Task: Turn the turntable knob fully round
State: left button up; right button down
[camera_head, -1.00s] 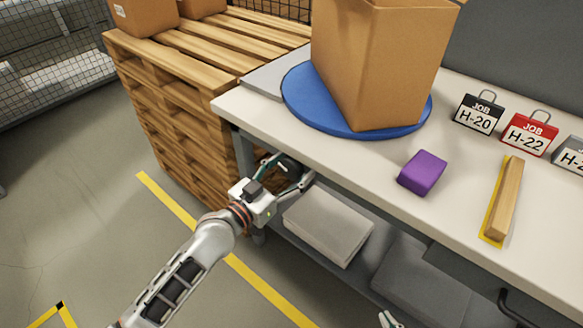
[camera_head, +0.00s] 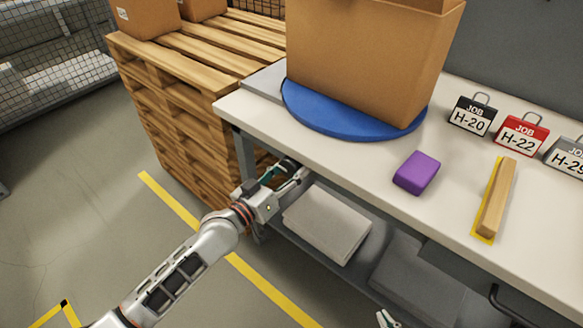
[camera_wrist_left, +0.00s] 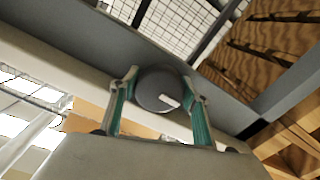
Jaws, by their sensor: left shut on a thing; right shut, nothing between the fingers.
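The turntable is a blue disc (camera_head: 345,119) on the bench top, with a large cardboard box (camera_head: 360,65) standing on it. The knob (camera_wrist_left: 158,88) is a dark grey round cap with a light mark, under the bench's front edge. My left gripper (camera_head: 292,170) reaches below that edge. In the left wrist view its two fingers (camera_wrist_left: 160,100) are on either side of the knob, shut on it. In the head view the knob is largely hidden by the gripper. My right gripper (camera_head: 388,320) shows only its tip at the bottom edge, shut and empty.
A purple block (camera_head: 416,173) and a wooden strip (camera_head: 497,200) lie on the bench (camera_head: 330,158). Job tags such as the red one (camera_head: 521,135) stand behind. Wooden pallets (camera_head: 170,100) are stacked at left. A lower shelf holds a pale stack (camera_head: 327,222).

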pick_arm(q)
jog(key=shift+r, duration=0.1)
jog(key=o, duration=1.1)
jog(key=shift+s+a, duration=0.2)
jog(key=v, duration=1.1)
jog(key=shift+s+a, duration=0.15)
jog(key=shift+s, duration=0.05)
